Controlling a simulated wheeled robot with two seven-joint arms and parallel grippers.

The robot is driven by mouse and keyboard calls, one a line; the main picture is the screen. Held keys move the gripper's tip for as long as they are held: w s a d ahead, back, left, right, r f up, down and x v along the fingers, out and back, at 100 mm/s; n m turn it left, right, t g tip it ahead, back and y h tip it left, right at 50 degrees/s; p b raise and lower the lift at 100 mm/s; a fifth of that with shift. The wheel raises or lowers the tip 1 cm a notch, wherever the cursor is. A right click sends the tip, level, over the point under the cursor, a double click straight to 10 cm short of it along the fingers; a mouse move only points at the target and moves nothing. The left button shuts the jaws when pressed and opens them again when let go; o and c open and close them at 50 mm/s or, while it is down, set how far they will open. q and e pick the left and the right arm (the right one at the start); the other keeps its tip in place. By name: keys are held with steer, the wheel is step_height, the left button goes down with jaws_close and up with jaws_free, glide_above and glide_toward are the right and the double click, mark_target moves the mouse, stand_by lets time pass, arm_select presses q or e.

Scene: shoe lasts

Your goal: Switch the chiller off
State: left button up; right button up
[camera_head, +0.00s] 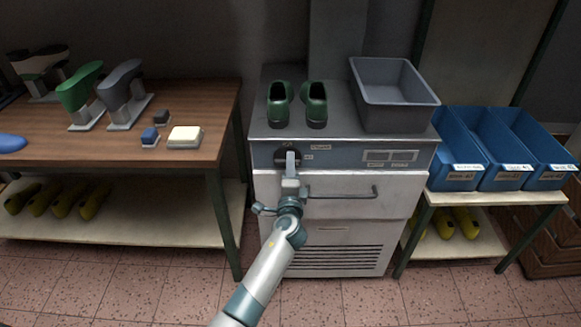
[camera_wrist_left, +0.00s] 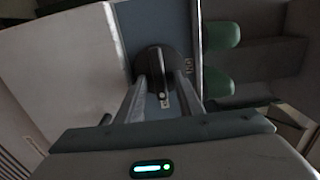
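The chiller is a pale metal cabinet (camera_head: 345,261) in the middle of the head view, with a blue-grey control panel (camera_head: 345,155) along its top front. A round black rotary switch (camera_head: 280,157) sits at the panel's left end; it also shows in the wrist view (camera_wrist_left: 152,68), with a light-tipped handle. My left gripper (camera_head: 291,157) reaches up to the switch and partly covers it in the head view. In the wrist view, its fingers (camera_wrist_left: 160,88) stand apart on either side of the switch handle, with panel showing between. Contact cannot be told. My right gripper is out of view.
Two green shoe lasts (camera_head: 316,104) and a grey bin (camera_head: 395,96) stand on the chiller top. A door handle bar (camera_head: 342,193) sits below the panel. A wooden table (camera_head: 190,105) is left; blue bins (camera_head: 495,140) are right. The tiled floor in front is clear.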

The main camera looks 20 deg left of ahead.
arm_select(q)
steer(key=shift+s, duration=0.1)
